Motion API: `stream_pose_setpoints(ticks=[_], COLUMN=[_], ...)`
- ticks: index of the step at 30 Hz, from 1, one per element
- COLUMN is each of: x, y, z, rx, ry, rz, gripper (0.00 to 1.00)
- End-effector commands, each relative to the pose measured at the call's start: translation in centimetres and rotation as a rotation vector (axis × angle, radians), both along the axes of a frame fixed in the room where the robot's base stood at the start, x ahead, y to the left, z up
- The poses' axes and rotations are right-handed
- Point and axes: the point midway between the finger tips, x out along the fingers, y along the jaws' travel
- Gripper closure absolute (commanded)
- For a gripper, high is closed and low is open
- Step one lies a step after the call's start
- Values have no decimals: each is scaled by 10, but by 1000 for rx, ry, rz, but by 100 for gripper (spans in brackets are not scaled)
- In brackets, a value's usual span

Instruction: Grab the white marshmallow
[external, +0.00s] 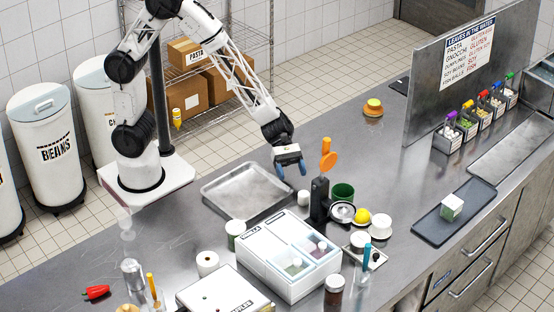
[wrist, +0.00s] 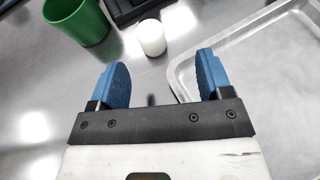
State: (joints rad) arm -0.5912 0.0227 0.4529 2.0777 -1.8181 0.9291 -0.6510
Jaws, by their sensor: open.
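The white marshmallow (external: 304,198) is a small upright white cylinder on the steel counter, between the metal tray and the black stand. In the wrist view the marshmallow (wrist: 151,37) shows ahead of the fingertips, roughly between their lines and a little left of centre. My gripper (external: 290,170) hangs above the counter near the marshmallow, higher than it and apart from it. In the wrist view my gripper (wrist: 162,72) has its two blue fingers wide apart with nothing between them.
A metal tray (external: 212,192) lies left of the marshmallow. A black stand (external: 319,205) with an orange paddle (external: 328,158) is close on its right. A green cup (external: 343,192) stands beyond the stand. A white divided container (external: 290,262) sits in front. The counter behind is clear.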

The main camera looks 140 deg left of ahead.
Motion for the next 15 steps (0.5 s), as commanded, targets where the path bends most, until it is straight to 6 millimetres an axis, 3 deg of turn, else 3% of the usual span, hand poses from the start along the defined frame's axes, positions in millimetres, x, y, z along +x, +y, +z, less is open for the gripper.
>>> stream_pose_setpoints(ticks=[4, 15], x=[2, 3], y=[10, 10], z=[-6, -7], rx=[-28, -28], ry=[4, 3], rz=[38, 38], gripper=[28, 28])
